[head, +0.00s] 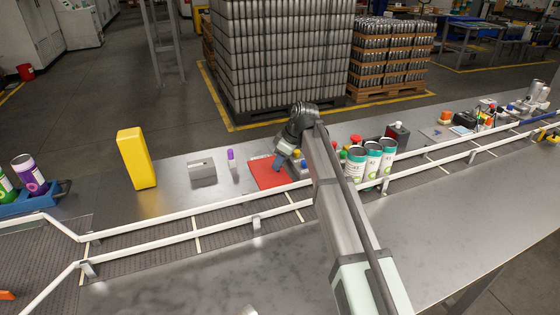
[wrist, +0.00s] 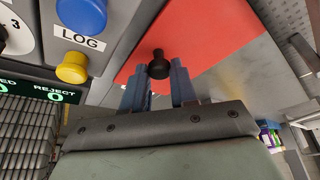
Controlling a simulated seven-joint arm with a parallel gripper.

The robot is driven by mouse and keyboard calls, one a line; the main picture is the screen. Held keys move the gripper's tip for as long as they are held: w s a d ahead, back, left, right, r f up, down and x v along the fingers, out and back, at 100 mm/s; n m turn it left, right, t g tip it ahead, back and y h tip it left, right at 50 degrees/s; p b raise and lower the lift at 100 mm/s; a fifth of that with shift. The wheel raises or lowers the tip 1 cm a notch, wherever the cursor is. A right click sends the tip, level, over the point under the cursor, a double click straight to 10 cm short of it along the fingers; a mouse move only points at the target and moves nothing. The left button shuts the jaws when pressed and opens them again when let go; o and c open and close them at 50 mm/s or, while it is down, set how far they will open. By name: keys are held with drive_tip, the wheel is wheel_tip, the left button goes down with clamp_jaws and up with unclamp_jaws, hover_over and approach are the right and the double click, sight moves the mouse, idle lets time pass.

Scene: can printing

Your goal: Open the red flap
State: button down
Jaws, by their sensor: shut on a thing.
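The red flap (head: 267,176) shows in the head view as a flat red panel at the middle of the metal bench, partly covered by my arm. In the wrist view the red flap (wrist: 215,45) fills the upper middle, beside a grey control panel. A black knob (wrist: 159,65) stands on the flap near its edge. My gripper (wrist: 158,82) has its two blue fingers on either side of the knob and is shut on it. In the head view my gripper (head: 280,162) is over the flap's right part. Whether the flap is lifted is hard to tell.
The control panel has a blue LOG button (wrist: 82,14), a yellow button (wrist: 72,68) and a REJECT display (wrist: 52,95). A yellow box (head: 136,158) stands left on the bench. Several teal-topped cans (head: 373,162) stand right of my arm. White rails (head: 170,222) run along the bench.

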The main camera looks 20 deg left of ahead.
sight(273, 173)
drive_tip(key=shift+r, duration=0.1)
idle(0.3)
drive_tip(key=s+a+r+t+h, duration=0.2)
drive_tip(key=r, duration=0.1)
drive_tip(key=shift+n+t+h, duration=0.3)
drive_tip(key=shift+t+h, duration=0.1)
drive_tip(key=s+a+r+t+h, duration=0.1)
drive_tip(key=s+a+t+h, duration=0.1)
drive_tip(key=t+h, duration=0.1)
drive_tip(key=shift+s+a+r+n, duration=0.3)
drive_tip(key=shift+r, duration=0.1)
drive_tip(key=shift+s+a+f+n+t+h, duration=0.2)
drive_tip(key=shift+s+a+n+t+h, duration=0.2)
drive_tip(key=shift+s+a+t+h, duration=1.15)
drive_tip(key=shift+s+a+f+n+t+h, duration=0.15)
drive_tip(key=shift+s+a+n+t+h, duration=0.25)
drive_tip(key=shift+s+a+t+h, duration=1.15)
drive_tip(key=shift+w+d+t+y, duration=0.3)
drive_tip(key=shift+w+d+t, duration=0.1)
drive_tip(key=c, duration=0.9)
unclamp_jaws()
